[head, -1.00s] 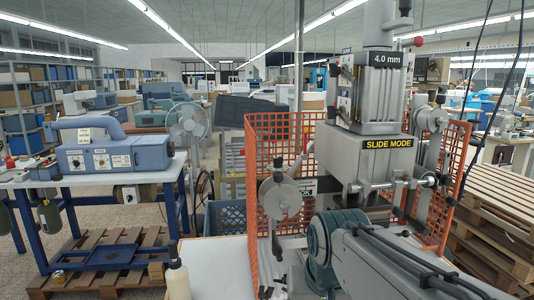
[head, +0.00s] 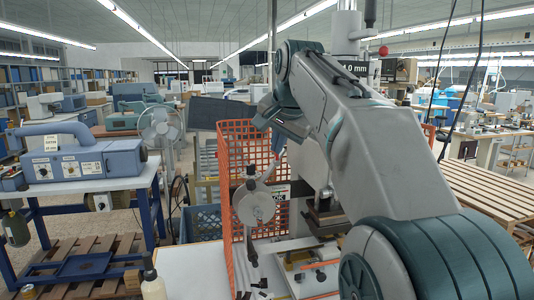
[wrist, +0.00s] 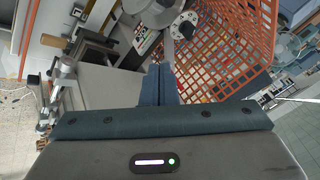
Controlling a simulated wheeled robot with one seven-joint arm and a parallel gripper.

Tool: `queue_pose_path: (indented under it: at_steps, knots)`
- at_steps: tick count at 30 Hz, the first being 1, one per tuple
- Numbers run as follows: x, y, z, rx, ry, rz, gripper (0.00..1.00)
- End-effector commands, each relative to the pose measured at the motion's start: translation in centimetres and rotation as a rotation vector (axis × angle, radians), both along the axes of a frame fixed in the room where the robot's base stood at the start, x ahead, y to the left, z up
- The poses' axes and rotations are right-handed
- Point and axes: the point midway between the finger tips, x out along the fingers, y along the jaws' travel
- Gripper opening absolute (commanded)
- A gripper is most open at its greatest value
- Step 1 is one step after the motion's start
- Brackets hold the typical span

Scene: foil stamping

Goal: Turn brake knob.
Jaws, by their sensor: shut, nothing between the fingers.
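In the wrist view a pale disc with a dark hub (wrist: 184,27) shows beyond the fingertips. I cannot tell for certain which part is the brake knob. My gripper (wrist: 160,70) is shut and empty, its blue-grey fingers together, apart from the disc. In the head view its dark end hangs above the reel.
An orange mesh guard (head: 238,140) stands around the reel side, and it fills the upper right of the wrist view (wrist: 225,55). A white table (head: 190,270) with a bottle (head: 152,278) is in front. A blue crate (head: 200,224) stands behind it.

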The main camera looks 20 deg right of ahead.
Motion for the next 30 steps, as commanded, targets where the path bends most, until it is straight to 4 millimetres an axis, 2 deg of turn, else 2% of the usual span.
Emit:
queue_pose_path:
  at_steps: [14, 15, 21, 30]
  knots:
    - [5.6, -0.1, -7.7, -0.002, 0.005, 0.001, 0.00]
    - [6.3, 0.6, -7.1, -0.001, 0.002, 0.004, 0.00]
    - [8.1, 2.0, -7.2, -0.002, 0.001, 0.003, 0.00]
    - [8.6, 2.4, -7.3, -0.001, 0.000, 0.002, 0.00]
